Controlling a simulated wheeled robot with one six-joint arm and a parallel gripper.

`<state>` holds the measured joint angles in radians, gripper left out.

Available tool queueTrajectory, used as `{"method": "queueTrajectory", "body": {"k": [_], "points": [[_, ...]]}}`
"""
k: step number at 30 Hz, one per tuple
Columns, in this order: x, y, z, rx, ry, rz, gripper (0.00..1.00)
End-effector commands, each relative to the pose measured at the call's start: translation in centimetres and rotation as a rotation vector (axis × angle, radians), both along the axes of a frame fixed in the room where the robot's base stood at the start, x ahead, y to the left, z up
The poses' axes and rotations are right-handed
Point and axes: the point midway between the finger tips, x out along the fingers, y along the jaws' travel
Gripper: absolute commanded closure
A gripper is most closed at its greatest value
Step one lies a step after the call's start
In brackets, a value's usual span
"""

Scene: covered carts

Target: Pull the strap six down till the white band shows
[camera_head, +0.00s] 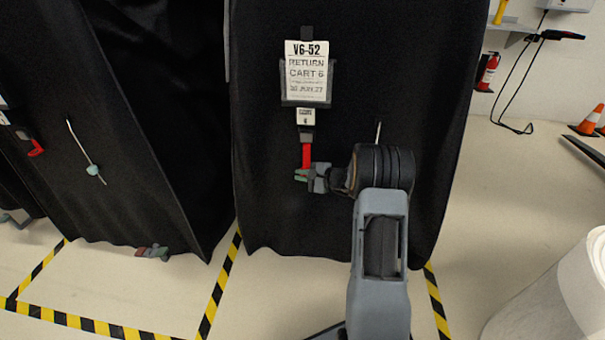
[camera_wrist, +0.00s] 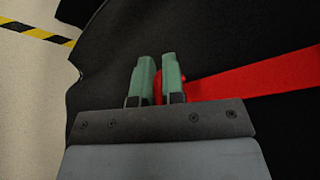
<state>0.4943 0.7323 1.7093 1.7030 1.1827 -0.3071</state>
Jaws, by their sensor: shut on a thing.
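The red strap (camera_head: 306,153) hangs down the front of a black covered cart, below a small white tag marked 6 (camera_head: 306,117). Above it is a label (camera_head: 306,72) reading V6-52 Return Cart 6. My gripper (camera_head: 301,175) is at the strap's lower end, its green fingers closed on it. In the wrist view, the red strap (camera_wrist: 255,77) runs from the right to my gripper (camera_wrist: 157,75), with a bit of red between the two fingers. I see no white band on the visible part of the strap.
Another black covered cart (camera_head: 110,130) stands to the left, with a cord and a red tab (camera_head: 36,148) at its far left. Yellow-black tape (camera_head: 221,285) marks the floor. A white cylinder (camera_head: 555,300) stands at the lower right. Orange cones (camera_head: 591,120) are far right.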

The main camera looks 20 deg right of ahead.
Motion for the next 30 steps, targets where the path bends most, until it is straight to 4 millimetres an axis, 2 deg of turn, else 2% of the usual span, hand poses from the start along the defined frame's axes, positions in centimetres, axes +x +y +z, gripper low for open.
{"method": "queueTrajectory", "body": {"k": [1,3,6,15,16,24,30], "points": [[-0.1,0.0,-2.7,0.001,0.006,0.000,1.00],[-0.1,0.0,-4.0,0.000,0.006,0.000,1.00],[-0.1,0.0,-4.9,0.000,0.006,0.000,1.00],[-0.1,0.0,-4.7,-0.001,0.008,0.000,1.00],[-0.1,0.0,-4.8,0.000,0.009,-0.001,0.89],[-0.1,0.0,-4.6,-0.001,0.005,0.000,0.64],[-0.1,0.0,-4.5,0.000,0.004,0.000,0.64]]}}
